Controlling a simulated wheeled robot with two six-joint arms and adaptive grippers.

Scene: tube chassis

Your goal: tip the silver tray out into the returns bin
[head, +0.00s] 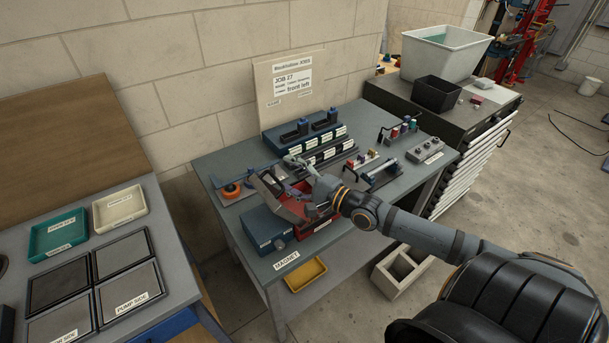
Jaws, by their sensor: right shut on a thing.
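A silver tray (283,206) with reddish edges is held steeply tilted above the front of the workbench. My right gripper (297,176) is shut on it from the right, at its upper edge. The tray's inside and any contents are too small to make out. A red bin (318,227) with a small label sits below and just right of the tray, partly hidden by it and by my gripper. Its label is too small to read, so I cannot tell for sure that it is the returns bin. My left gripper is not in view.
A blue box (266,230) stands left of the red bin, behind a "MAGNET" label (287,261). Racks and small fixtures (385,172) fill the bench's back and right. A white tub (444,52) and black bin (436,95) stand on the drawer cabinet. A yellow tray (306,275) lies below.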

